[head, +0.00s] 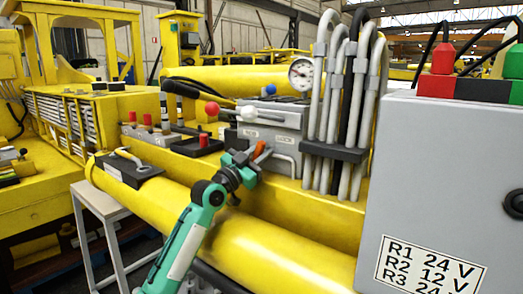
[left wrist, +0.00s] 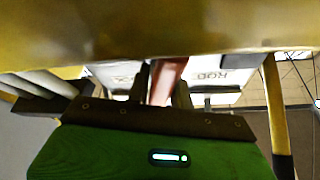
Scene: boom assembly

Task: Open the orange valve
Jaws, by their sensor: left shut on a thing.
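The orange valve (head: 259,148) shows as a short orange handle in front of the grey valve block (head: 270,118) on the yellow machine. My left gripper (head: 250,158), on the green arm, reaches up to it from below and is shut on it. In the left wrist view the reddish-orange handle (left wrist: 166,82) stands between the two dark fingers (left wrist: 163,88). The lower part of the handle is hidden by the gripper. My right gripper is not in view.
Grey hoses (head: 345,100) and a round gauge (head: 301,73) stand right of the valve. A red-knobbed lever (head: 212,108) is to its left. A large yellow tube (head: 260,245) lies below my gripper. A grey cabinet (head: 425,180) blocks the right side.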

